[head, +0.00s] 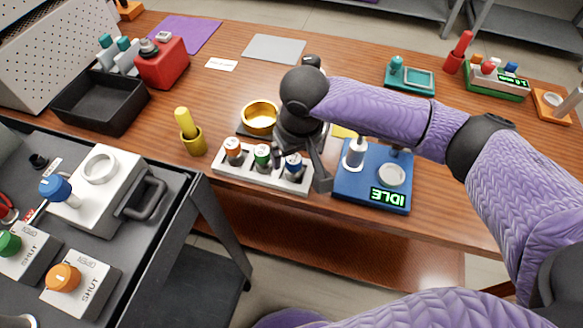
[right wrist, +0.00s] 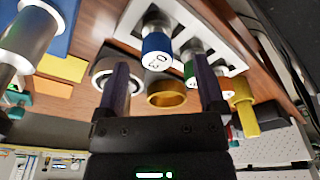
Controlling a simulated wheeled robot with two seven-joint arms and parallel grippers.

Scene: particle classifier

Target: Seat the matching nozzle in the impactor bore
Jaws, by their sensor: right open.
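A white rack (head: 262,170) holds three upright nozzles: orange-banded (head: 233,150), green-banded (head: 262,155) and blue-banded (head: 293,166). My right gripper (head: 314,170) is open and empty, low beside the blue nozzle. In the right wrist view the blue nozzle (right wrist: 157,46) shows beyond the open fingers (right wrist: 162,90), its label partly readable. The green nozzle (right wrist: 193,68) is partly behind one finger. A metal ring-topped part (right wrist: 103,68) sits behind the other finger; I cannot tell whether it is the impactor. My left gripper is out of view.
A blue device (head: 366,193) reading IDLE, with a metal cylinder (head: 355,154), stands right of the rack. A gold cup (head: 259,116) stands behind the rack and a yellow holder (head: 191,137) to its left. A black bin (head: 100,102) and grey cart (head: 150,240) lie left.

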